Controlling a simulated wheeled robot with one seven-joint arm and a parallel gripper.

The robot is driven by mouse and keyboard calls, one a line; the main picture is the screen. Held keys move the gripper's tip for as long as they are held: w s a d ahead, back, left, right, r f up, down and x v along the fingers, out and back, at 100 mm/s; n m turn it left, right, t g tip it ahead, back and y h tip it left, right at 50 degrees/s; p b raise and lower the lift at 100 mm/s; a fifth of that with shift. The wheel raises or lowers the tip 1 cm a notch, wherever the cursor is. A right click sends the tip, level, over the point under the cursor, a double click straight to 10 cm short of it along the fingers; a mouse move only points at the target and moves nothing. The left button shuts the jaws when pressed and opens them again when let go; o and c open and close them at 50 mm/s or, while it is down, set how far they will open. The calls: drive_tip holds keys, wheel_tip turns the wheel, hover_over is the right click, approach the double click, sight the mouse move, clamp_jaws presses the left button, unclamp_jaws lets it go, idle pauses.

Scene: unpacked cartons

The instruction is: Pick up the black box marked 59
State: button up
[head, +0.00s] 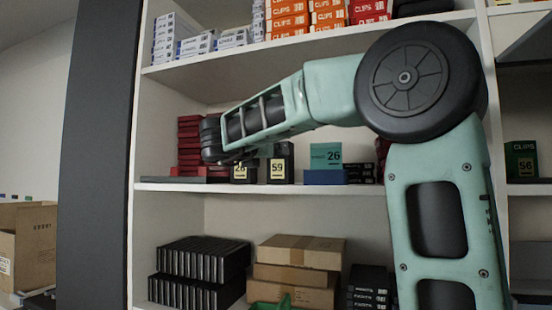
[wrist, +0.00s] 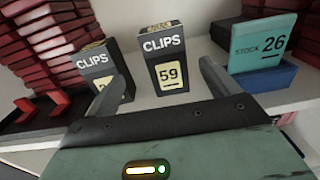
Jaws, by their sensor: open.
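The black box marked 59 (head: 279,165) stands upright on the middle shelf, with a pale yellow label. In the wrist view the box, lettered CLIPS above the 59 (wrist: 164,60), stands ahead between my two fingers. My gripper (wrist: 163,82) is open and empty, a finger showing to each side of the box. I cannot tell how far the fingertips are from it. In the head view my arm reaches in from the right, and my gripper (head: 236,157) is left of the box, partly hidden by my arm.
A similar black CLIPS box (wrist: 102,72) stands close on the left, its number partly covered by my finger. A teal STOCK 26 card (wrist: 262,42) in a blue holder (wrist: 263,77) stands to the right. Red stacked boxes (head: 189,145) are further left. The shelf's front edge (head: 240,187) lies below.

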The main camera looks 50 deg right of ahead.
sight(281, 164)
drive_tip(key=p+x, duration=0.3)
drive_tip(key=x, duration=0.4)
drive_tip(key=shift+r, duration=0.1)
drive_tip(key=p+x, duration=0.4)
drive_tip(key=shift+s+d+r, duration=0.25)
drive_tip(key=shift+d+r, duration=0.15)
drive_tip(key=shift+w+d+f+p, duration=0.2)
drive_tip(key=shift+d+p, duration=0.1)
drive_tip(key=shift+d, duration=0.05)
drive_tip(key=c, duration=1.2)
